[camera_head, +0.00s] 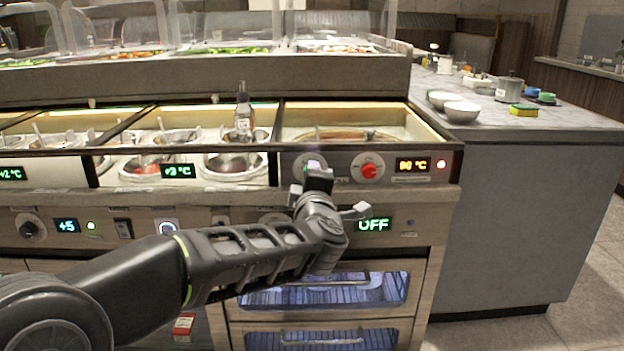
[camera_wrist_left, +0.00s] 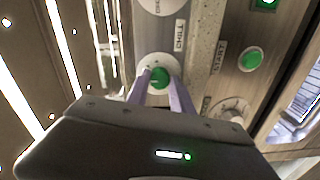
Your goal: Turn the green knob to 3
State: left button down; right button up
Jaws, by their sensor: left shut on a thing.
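The green knob (camera_wrist_left: 160,77) sits on a pale round dial in the left wrist view, between the two fingers of my left gripper (camera_wrist_left: 160,84). The gripper is shut on it, one finger on each side. In the head view my left gripper (camera_head: 312,172) is at the front panel, over a white dial (camera_head: 310,160). There the gripper hides the green knob. The dial's numbers and the knob's pointer are too small to read. My right gripper is in neither view.
A red knob (camera_head: 369,171) is just right of my gripper, beside a "90 °C" display (camera_head: 412,165) and a red light (camera_head: 441,164). An "OFF" display (camera_head: 374,224) is below. The wrist view shows a round green button (camera_wrist_left: 250,61) by a START label. A bottle (camera_head: 243,112) stands above.

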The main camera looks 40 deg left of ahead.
pick_arm(q)
jog(key=c, duration=1.1)
grip_release()
jog(key=p+v, duration=0.2)
jog(key=v, duration=0.5)
jog(key=shift+s+d, duration=0.2)
jog(key=shift+s, duration=0.15)
